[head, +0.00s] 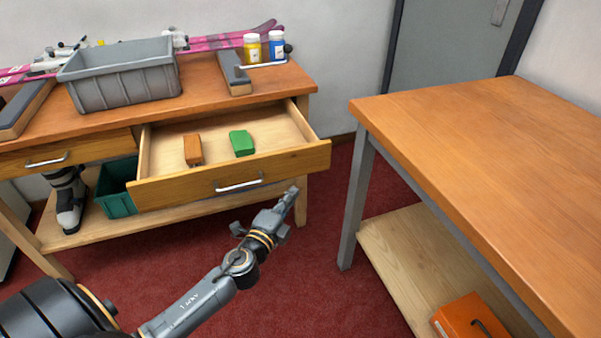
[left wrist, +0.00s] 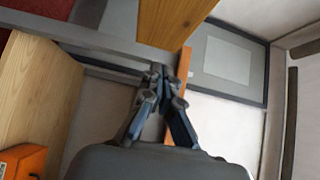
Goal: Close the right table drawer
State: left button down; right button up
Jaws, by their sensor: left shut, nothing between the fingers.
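The right table drawer (head: 185,191) is pulled out of the wooden bench in the head view, with its inside showing. A silver bar handle (head: 238,186) is on its front. An orange block (head: 193,149) and a green block (head: 242,143) lie in it, apart. My left gripper (head: 290,193) is shut and empty, in front of and a little below the right part of the drawer front. Any contact with the drawer cannot be told. The left wrist view shows its closed fingers (left wrist: 161,75) below a wooden piece at the top. My right gripper is out of view.
The bench top (head: 206,91) holds a grey bin (head: 125,86), pink skis (head: 225,37) and bottles. The left drawer (head: 70,157) looks shut. A green bin (head: 117,190) sits underneath. Another table (head: 470,140) stands right, beyond a strip of red carpet (head: 325,220).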

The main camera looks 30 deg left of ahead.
pick_arm(q)
send_near(303, 162)
jog(key=w+d, duration=0.2)
jog(key=w, duration=0.2)
jog(key=shift+w+a+f, duration=0.15)
jog(key=shift+w+a, duration=0.45)
jog(key=shift+a, duration=0.15)
jog(key=shift+w+a, duration=0.35)
jog(key=shift+a, duration=0.05)
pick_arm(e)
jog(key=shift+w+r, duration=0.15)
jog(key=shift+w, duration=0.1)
pick_arm(q)
jog(key=shift+w, duration=0.1)
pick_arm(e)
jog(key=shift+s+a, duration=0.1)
